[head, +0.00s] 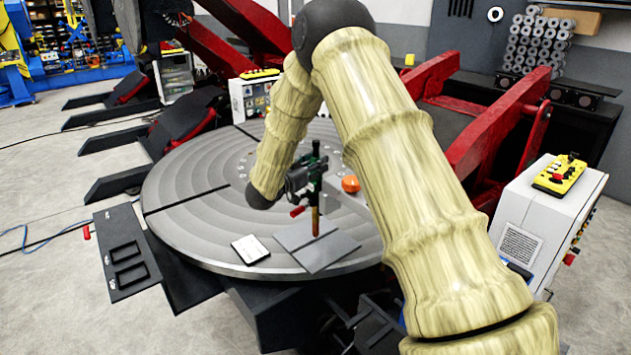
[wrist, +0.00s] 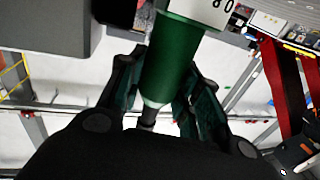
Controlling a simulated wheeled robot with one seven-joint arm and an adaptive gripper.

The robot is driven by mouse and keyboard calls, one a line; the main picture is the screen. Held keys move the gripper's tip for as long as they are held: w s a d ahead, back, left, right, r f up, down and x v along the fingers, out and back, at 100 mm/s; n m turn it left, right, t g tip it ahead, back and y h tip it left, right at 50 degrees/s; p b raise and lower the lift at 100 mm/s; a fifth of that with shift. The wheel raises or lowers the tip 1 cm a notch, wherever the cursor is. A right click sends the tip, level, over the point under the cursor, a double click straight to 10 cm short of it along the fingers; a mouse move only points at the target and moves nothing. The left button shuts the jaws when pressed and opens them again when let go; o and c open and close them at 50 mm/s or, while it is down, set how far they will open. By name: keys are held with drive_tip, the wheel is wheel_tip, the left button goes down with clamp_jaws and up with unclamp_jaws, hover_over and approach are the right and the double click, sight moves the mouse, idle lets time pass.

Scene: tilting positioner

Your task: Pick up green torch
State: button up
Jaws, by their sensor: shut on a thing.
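The green torch (head: 316,158) stands roughly upright over the front of the round table in the head view, with a copper-coloured lower end. In the wrist view its green body (wrist: 172,62) has a white band with black digits. My gripper (head: 302,180) is shut on the torch; in the wrist view a finger of my gripper (wrist: 160,100) lies on each side of the green body.
The round grey table (head: 190,185) also carries an orange round thing (head: 350,184) and a small white-topped slab (head: 250,249). A black slotted panel (head: 127,256) juts out at left. Red beams (head: 480,140) and a white control box (head: 535,220) stand at right. The table's left side is clear.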

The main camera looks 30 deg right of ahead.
drive_tip(key=shift+r, duration=0.1)
drive_tip(key=shift+w+r+b, duration=0.15)
drive_tip(key=shift+r+b, duration=0.15)
drive_tip(key=shift+r, duration=0.05)
wheel_tip(320, 180, up, 27)
drive_tip(key=b, duration=0.8)
drive_tip(key=shift+b, duration=0.3)
